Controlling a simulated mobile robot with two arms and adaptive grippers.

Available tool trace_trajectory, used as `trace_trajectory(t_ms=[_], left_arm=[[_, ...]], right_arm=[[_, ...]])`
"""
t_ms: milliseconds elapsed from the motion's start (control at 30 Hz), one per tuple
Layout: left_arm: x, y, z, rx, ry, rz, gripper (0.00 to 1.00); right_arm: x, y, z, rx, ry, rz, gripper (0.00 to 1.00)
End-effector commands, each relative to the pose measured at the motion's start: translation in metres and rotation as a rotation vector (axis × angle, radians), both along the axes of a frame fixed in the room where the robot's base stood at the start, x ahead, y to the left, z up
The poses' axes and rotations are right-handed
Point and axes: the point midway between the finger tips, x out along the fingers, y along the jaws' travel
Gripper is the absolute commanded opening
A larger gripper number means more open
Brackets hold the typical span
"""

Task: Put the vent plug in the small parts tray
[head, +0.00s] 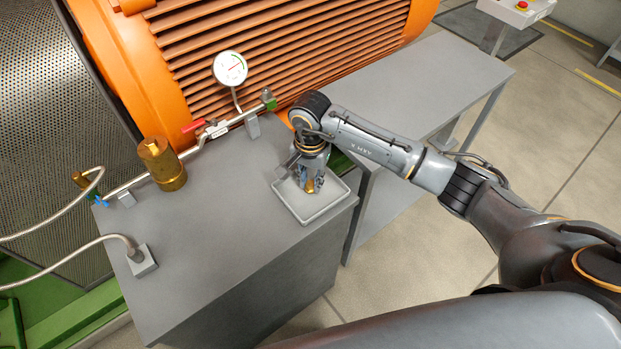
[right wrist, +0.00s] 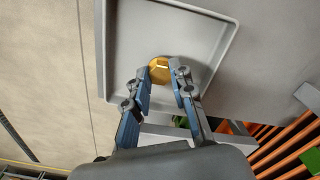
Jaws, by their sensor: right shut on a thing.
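The vent plug (right wrist: 160,70) is a small round brass piece with a slot in its face. My right gripper (right wrist: 166,82) is shut on it, a blue-padded finger on each side. In the head view the plug (head: 310,186) shows as a bit of brass at the tips of my right gripper (head: 313,182). The small parts tray (head: 307,218) is a shallow grey square tray near the right edge of the grey cabinet top. The gripper points down over the tray. I cannot tell whether the plug touches its floor. The tray (right wrist: 228,58) also fills much of the right wrist view. My left gripper is not in view.
A brass cylinder (head: 162,165) stands on the cabinet top (head: 215,235). Behind it run a pipe with a red-handled valve (head: 193,126) and a round gauge (head: 230,68). A large orange finned machine (head: 270,40) stands behind.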

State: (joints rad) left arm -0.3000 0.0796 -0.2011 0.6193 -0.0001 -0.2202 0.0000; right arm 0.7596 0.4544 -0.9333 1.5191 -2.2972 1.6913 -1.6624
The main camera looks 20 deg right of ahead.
Motion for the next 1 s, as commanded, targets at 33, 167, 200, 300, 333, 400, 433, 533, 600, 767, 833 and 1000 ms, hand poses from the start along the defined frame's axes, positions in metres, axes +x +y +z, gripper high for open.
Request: trace_trajectory(t_ms=[33,167,200,300,333,400,433,533,600,767,833,1000], left_arm=[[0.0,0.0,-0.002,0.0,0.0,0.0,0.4],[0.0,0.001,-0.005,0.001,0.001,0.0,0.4],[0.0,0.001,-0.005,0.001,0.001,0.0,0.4],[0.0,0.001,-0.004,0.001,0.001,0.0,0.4],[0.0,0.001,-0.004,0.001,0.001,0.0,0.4],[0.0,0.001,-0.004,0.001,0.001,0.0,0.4],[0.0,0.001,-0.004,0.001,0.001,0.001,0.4],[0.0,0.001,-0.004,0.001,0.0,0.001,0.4],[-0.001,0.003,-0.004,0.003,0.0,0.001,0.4],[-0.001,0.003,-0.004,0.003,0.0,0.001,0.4],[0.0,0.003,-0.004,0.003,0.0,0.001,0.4],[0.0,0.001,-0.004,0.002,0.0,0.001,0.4]], right_arm=[[0.0,0.0,-0.002,0.0,0.0,0.0,0.0],[0.0,0.0,-0.004,0.0,0.0,0.0,0.0],[0.0,0.0,-0.004,0.0,0.0,0.0,0.26],[0.0,0.0,-0.004,0.0,0.0,0.0,0.46],[0.0,0.0,-0.004,0.0,0.0,0.0,0.5],[0.0,0.0,-0.004,0.0,0.0,0.0,0.5],[0.0,0.0,-0.004,0.0,0.0,0.0,0.5],[0.0,0.0,-0.004,0.0,0.0,0.0,0.5],[0.0,0.0,-0.004,0.0,0.0,0.0,0.5],[0.001,0.0,0.007,0.0,-0.001,0.001,0.5],[0.002,-0.001,0.019,0.0,-0.005,0.0,0.5],[0.002,-0.001,0.055,0.0,-0.006,0.0,0.5]])
